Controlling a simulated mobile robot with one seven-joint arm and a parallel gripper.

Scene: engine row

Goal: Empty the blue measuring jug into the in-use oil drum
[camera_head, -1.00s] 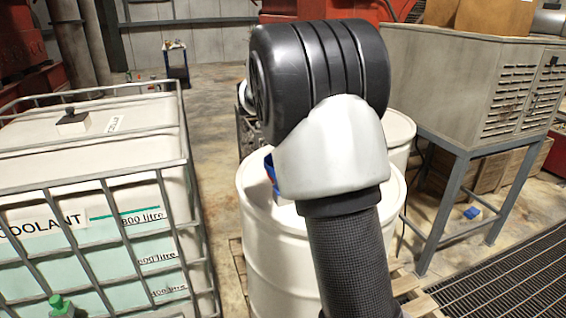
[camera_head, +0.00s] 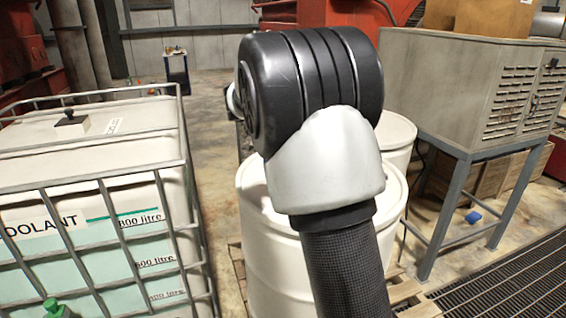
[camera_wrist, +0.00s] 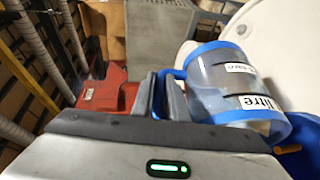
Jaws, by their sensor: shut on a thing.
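The blue measuring jug (camera_wrist: 225,88) is a clear vessel with blue bands at both ends and white labels, one reading "litre". In the wrist view my gripper (camera_wrist: 164,95) is shut on its blue handle, with the body to the right of the fingers. I cannot tell how far the jug is tilted or how much it holds. In the head view my arm hides jug and gripper. A white drum (camera_head: 262,235) stands behind my arm, with a second white drum (camera_head: 397,140) behind it at right. A white drum-like surface (camera_wrist: 265,30) lies beyond the jug. No in-use marking shows.
A caged coolant tank (camera_head: 90,165) stands at left. A grey cabinet (camera_head: 455,90) on a metal stand is at right, above a small blue object (camera_head: 473,217). A floor grating (camera_head: 510,270) lies at lower right. Bare floor shows between tank and drums.

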